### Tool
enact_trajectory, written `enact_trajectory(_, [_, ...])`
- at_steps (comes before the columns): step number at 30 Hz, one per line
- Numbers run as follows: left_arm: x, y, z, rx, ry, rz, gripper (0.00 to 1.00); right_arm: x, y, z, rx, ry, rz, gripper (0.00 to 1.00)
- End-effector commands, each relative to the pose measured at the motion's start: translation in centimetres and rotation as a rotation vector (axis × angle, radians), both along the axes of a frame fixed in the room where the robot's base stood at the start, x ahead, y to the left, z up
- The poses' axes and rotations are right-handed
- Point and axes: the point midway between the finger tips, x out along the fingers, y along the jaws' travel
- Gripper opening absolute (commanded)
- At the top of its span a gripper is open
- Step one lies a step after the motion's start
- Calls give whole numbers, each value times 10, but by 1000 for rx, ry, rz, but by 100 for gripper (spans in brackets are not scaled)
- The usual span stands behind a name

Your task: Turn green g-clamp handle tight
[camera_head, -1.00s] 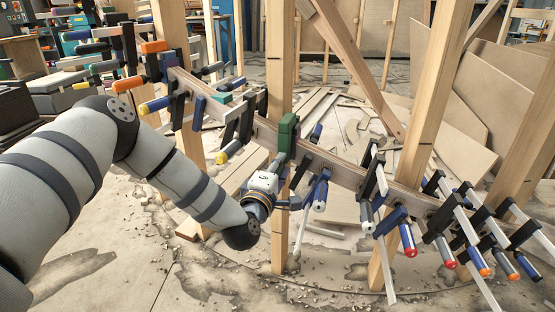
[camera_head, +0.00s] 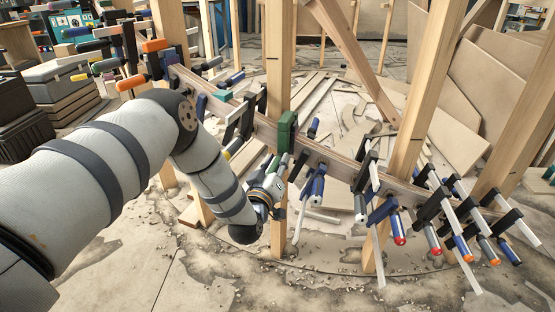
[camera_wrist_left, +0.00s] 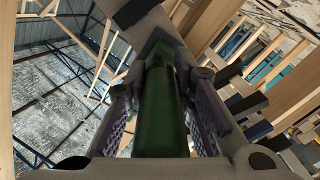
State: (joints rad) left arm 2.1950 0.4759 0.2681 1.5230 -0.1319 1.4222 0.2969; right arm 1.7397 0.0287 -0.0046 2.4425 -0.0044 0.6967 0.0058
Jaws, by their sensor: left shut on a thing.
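The green g-clamp (camera_head: 287,132) is fixed on the curved wooden stringer, its green body upright near the middle post. My left gripper (camera_head: 278,166) is just below and in front of that body, shut on the clamp's green handle. In the left wrist view the green handle (camera_wrist_left: 158,118) runs lengthwise between the two fingers of my left gripper (camera_wrist_left: 160,92). The fingers hide the handle's sides. The clamp's screw and pad are hard to make out. My right gripper is in neither current view.
The curved stringer (camera_head: 342,165) carries several other clamps. A blue-handled clamp (camera_head: 318,187) hangs close to the right of my gripper. Wooden posts (camera_head: 278,60) stand along the stringer. Offcuts and boards lie on the floor behind. The floor in front is fairly clear.

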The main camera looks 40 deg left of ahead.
Motion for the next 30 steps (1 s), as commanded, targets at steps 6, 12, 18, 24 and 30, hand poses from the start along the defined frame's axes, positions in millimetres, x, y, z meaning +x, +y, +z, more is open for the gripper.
enact_trajectory(6, [1, 0, 4, 191, 57, -2, 0, 4, 0, 9, 0, -14, 0, 40])
enact_trajectory(12, [1, 0, 3, 342, 108, -1, 0, 7, 0, 14, 0, -21, 0, 40])
enact_trajectory(18, [1, 0, 2, 456, 147, -1, 0, 8, 0, 17, 0, -27, 0, 40])
enact_trajectory(24, [0, 1, 2, 527, 171, 0, 0, 9, 0, 19, 0, -30, 0, 40])
enact_trajectory(30, [0, 1, 1, 559, 182, 0, 0, 10, 0, 20, 0, -31, 0, 40])
